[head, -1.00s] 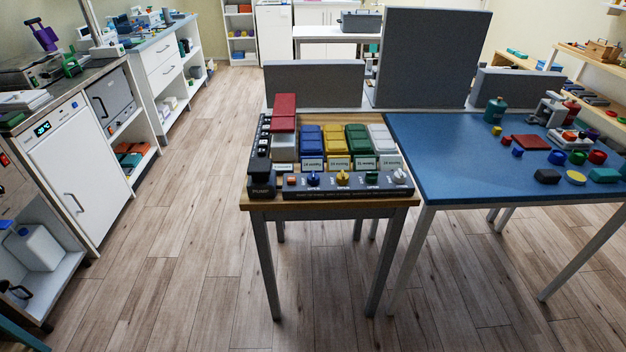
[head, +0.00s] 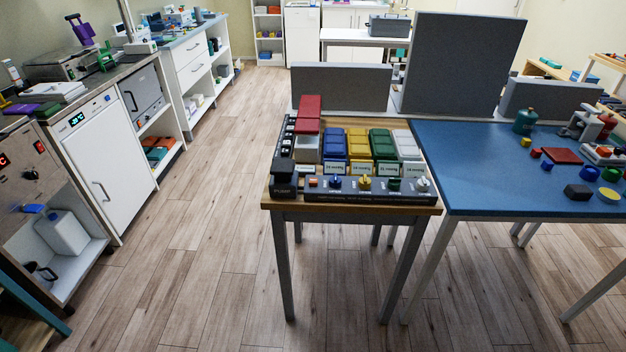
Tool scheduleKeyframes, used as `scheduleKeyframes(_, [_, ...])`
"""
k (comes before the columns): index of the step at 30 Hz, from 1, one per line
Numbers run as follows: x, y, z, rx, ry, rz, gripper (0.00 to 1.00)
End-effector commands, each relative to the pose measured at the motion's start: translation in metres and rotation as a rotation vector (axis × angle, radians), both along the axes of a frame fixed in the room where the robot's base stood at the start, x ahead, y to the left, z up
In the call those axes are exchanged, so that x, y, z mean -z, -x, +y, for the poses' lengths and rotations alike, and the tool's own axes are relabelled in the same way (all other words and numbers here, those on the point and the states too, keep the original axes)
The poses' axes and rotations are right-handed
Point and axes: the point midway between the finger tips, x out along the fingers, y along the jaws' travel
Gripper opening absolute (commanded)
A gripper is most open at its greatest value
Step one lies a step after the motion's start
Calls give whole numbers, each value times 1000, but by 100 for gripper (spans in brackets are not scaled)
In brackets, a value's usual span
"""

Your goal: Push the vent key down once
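A small wooden-topped table (head: 350,204) stands ahead with a pump set on it. A black box marked PUMP (head: 283,188) is at its front left corner. A black strip with small pale keys (head: 288,138) runs back along the left edge. A dark front panel (head: 350,196) carries an orange button (head: 313,182) and several knobs, including blue (head: 335,182), yellow (head: 364,183) and white (head: 423,184) ones. Which part is the vent key cannot be told; its lettering is too small to read. My gripper is not in view.
Blue, yellow, green and white pads (head: 405,142) with mmHg labels stand behind the panel, beside a red block (head: 308,113). A blue table (head: 480,190) with loose objects adjoins at right. Grey screens (head: 460,65) stand behind. Open floor (head: 200,270) lies at left, before a white cabinet (head: 105,160).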

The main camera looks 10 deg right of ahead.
Motion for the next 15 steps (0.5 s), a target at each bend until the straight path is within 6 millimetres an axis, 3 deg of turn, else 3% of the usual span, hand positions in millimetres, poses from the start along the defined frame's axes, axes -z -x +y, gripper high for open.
scheduleKeyframes(2, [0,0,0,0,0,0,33])
scheduleKeyframes(12, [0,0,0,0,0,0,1])
scheduleKeyframes(15, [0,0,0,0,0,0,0])
